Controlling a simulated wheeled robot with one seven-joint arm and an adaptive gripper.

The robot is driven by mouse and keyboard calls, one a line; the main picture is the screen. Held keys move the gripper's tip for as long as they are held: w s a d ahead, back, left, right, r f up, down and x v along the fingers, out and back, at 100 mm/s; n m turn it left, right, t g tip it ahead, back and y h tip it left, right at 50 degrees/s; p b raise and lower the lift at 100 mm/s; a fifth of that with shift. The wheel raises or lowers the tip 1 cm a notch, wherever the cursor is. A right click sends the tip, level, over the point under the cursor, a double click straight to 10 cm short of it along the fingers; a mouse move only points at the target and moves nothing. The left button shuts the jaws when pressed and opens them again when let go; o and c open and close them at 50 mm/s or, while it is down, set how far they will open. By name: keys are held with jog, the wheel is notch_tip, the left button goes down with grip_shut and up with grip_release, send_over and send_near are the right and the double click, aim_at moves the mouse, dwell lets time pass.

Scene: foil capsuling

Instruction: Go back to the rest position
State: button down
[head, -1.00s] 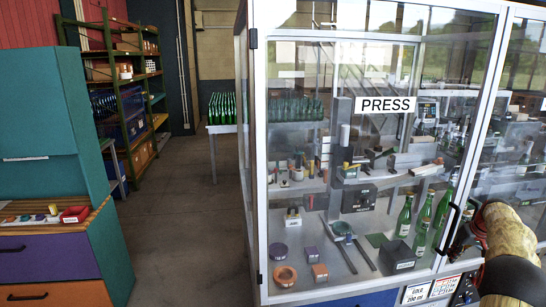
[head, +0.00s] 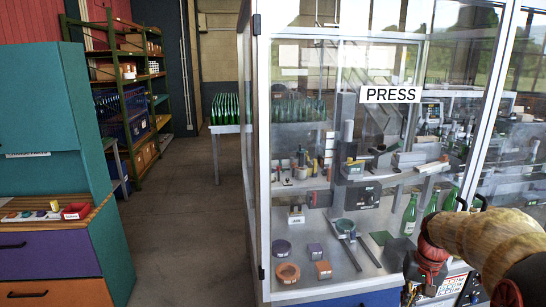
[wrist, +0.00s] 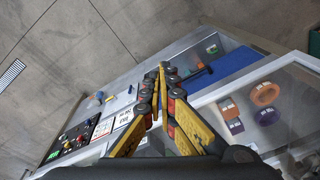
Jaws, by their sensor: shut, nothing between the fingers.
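My gripper (wrist: 162,68) is in the middle of the wrist view, its yellow and black fingers brought together at the tips. Nothing shows between them. In the head view my gripper and wrist (head: 424,268) are at the lower right, in front of the glass press cabinet (head: 263,150) and partly over its front. The cabinet's door handle (head: 471,203) shows just above my arm.
Inside the cabinet are green bottles (head: 410,214), an orange ring (head: 287,273) and the press (head: 355,194). A control panel (wrist: 78,140) with coloured buttons is on its front. A teal and purple workbench (head: 50,254) stands left. The floor (head: 185,235) between is clear.

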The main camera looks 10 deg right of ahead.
jog(key=s+a+n+t+b, duration=0.2)
jog(key=s+a+n+b, duration=0.1)
jog(key=s+a, duration=0.6)
jog(key=s+a+n+t+b, duration=0.2)
jog(key=s+a, duration=0.7)
jog(key=a, duration=0.8)
jog(key=r+n+b, duration=0.1)
jog(key=b, duration=0.1)
jog(key=shift+s+a+b, duration=0.2)
jog(key=shift+a+b, duration=0.1)
